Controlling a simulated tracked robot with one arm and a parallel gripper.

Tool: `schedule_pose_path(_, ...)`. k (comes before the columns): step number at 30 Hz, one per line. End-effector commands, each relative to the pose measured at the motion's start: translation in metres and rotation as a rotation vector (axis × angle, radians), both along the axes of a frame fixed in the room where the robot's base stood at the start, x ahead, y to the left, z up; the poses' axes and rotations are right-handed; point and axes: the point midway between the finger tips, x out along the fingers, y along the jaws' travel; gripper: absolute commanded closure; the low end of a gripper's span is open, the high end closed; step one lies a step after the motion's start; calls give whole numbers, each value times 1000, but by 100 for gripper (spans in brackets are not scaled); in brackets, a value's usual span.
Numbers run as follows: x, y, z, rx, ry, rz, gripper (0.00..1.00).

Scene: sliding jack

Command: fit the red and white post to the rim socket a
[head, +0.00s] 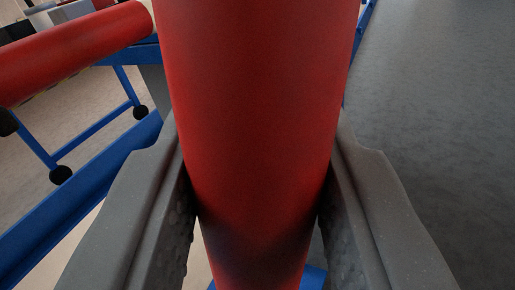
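A thick red post (258,100) fills the middle of the head view, running from the top edge to the bottom. Only its red part shows; no white part is in view. My gripper (256,190) has one grey finger on each side of the post, and the fingers look closed on it. The post hides parts of the inner finger faces. The lower end of the post lies beyond the bottom edge of the picture. I cannot make out the rim socket a.
Another red cylinder (70,52) lies at the upper left by a blue frame with black round feet (61,175). A blue beam (85,190) runs diagonally along the left. Blue also shows below the post. The grey floor (440,110) at right is clear.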

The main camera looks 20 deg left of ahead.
Motion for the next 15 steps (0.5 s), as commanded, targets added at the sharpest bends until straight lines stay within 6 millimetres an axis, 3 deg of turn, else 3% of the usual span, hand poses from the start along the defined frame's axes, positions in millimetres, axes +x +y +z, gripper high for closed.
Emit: schedule_pose_path(15, 1, 0, 8, 1, -4, 0, 100)
